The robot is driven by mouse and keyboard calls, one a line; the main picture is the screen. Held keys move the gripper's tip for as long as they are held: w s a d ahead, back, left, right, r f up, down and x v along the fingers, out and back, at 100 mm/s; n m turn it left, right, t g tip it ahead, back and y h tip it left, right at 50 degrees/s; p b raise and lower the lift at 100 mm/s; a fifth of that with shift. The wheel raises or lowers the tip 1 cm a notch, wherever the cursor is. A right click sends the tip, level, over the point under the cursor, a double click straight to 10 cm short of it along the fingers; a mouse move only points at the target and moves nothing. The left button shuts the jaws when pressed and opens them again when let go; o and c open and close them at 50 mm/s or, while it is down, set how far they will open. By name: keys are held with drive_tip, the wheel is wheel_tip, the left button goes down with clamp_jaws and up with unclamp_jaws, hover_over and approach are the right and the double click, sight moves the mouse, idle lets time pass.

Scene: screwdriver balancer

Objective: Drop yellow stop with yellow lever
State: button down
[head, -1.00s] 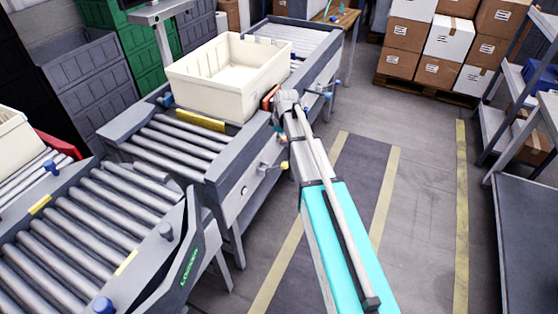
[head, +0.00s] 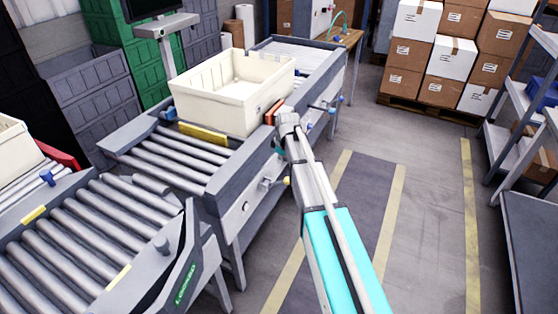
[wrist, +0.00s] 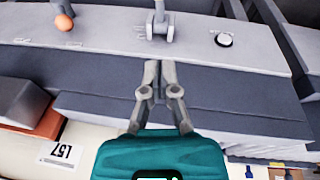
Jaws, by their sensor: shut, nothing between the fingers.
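The yellow stop (head: 203,134) is a flat yellow bar standing across the rollers, in front of the cream tote (head: 225,98). The yellow lever (head: 287,181) has a yellow ball knob and sticks out from the conveyor's near side. My gripper (wrist: 160,65) is shut and empty, with its fingertips together by the grey side rail. A grey lever bracket (wrist: 160,28) shows just beyond the tips in the wrist view; I cannot tell which lever it belongs to. In the head view my arm hides the fingertips, which are beside the conveyor, near the tote.
An orange block (head: 270,114) sits by the tote's near corner. Blue-knobbed levers (head: 332,110) stick out farther along the conveyor. An orange ball knob (wrist: 64,22) and a round button (wrist: 224,40) show in the wrist view. The floor right of the conveyor is clear.

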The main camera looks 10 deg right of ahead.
drive_tip(key=b, duration=0.5)
hover_over(284, 180)
drive_tip(key=w+a, duration=0.1)
drive_tip(key=a, duration=0.1)
drive_tip(key=shift+s+d+x, duration=0.2)
drive_tip(key=shift+s+x, duration=0.3)
drive_tip(key=shift+x, duration=2)
drive_tip(key=shift+s+d+f+b, duration=0.2)
drive_tip(key=shift+d+f+b, duration=0.4)
drive_tip(key=shift+f, duration=0.25)
drive_tip(key=shift+s+d+f+b, duration=0.15)
drive_tip(key=shift+d+f+b, duration=0.3)
drive_tip(key=shift+f+b, duration=0.3)
drive_tip(key=shift+a, duration=0.35)
drive_tip(key=shift+d+f, duration=0.1)
drive_tip(key=shift+d, duration=0.15)
drive_tip(key=shift+f, duration=0.1)
